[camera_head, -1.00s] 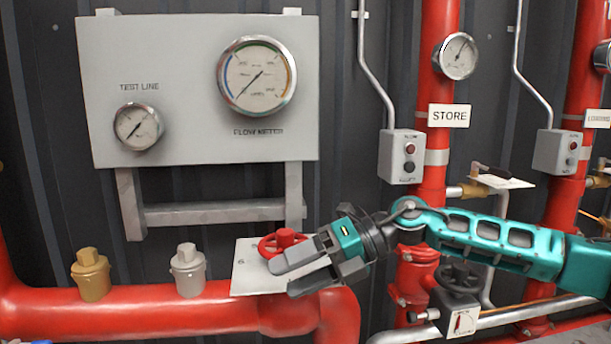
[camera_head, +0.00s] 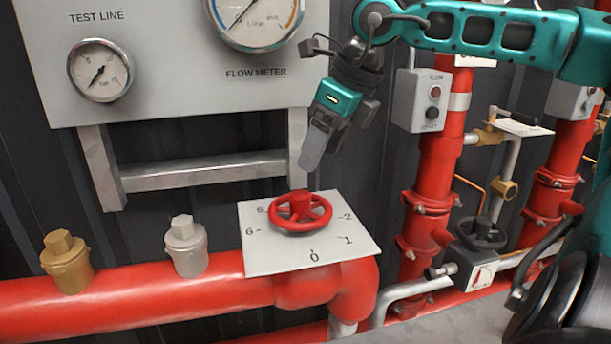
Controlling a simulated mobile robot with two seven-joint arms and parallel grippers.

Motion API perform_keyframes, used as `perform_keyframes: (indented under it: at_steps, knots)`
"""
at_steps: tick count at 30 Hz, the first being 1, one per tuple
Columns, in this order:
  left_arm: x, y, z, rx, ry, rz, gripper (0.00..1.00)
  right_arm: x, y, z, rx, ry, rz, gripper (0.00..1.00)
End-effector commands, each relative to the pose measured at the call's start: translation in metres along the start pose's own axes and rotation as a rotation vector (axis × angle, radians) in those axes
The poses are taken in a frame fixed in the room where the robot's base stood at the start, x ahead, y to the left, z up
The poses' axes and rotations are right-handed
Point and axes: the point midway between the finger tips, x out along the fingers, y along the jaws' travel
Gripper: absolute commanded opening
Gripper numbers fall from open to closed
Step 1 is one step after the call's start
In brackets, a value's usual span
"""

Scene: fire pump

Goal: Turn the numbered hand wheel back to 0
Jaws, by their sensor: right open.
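The red hand wheel (camera_head: 300,213) sits on a white plate (camera_head: 285,262) above the red pipe. The plate carries numbers around the wheel; 0, 1, 2, 5 and 6 can be read, with 0 at the near side. The far numbers are hidden behind the wheel. I cannot tell which number the wheel points to. My right gripper (camera_head: 313,160) hangs above and just behind the wheel, fingers pointing down, apart from it. It is seen edge-on, open, with nothing visible in it. My left gripper is out of view.
A brass cap (camera_head: 66,262) and a silver cap (camera_head: 186,246) stand on the red pipe (camera_head: 130,305) left of the plate. A gauge panel (camera_head: 170,60) with a grey frame is behind. A grey switch box (camera_head: 420,100) and a black hand wheel (camera_head: 481,235) are at right.

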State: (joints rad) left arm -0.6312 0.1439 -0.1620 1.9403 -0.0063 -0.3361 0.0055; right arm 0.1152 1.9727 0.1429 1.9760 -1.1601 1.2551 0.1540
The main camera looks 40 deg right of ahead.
Motion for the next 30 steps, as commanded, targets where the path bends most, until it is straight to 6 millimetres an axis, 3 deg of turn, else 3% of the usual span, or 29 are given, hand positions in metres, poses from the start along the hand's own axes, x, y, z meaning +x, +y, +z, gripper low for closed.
perform_keyframes:
  at_steps: [6, 13, 20, 30]
  knots:
    - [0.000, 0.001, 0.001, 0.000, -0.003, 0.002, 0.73, 0.045, 0.001, -0.002, 0.000, 0.005, 0.004, 0.69]
    - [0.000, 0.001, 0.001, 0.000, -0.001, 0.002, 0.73, 0.076, 0.001, -0.001, 0.001, 0.003, 0.003, 0.69]
    - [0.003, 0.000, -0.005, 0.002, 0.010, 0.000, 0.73, 0.090, 0.000, 0.000, 0.001, -0.001, 0.002, 0.69]
    - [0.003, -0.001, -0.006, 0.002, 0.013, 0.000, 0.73, 0.091, 0.000, 0.000, 0.001, -0.002, 0.002, 0.67]
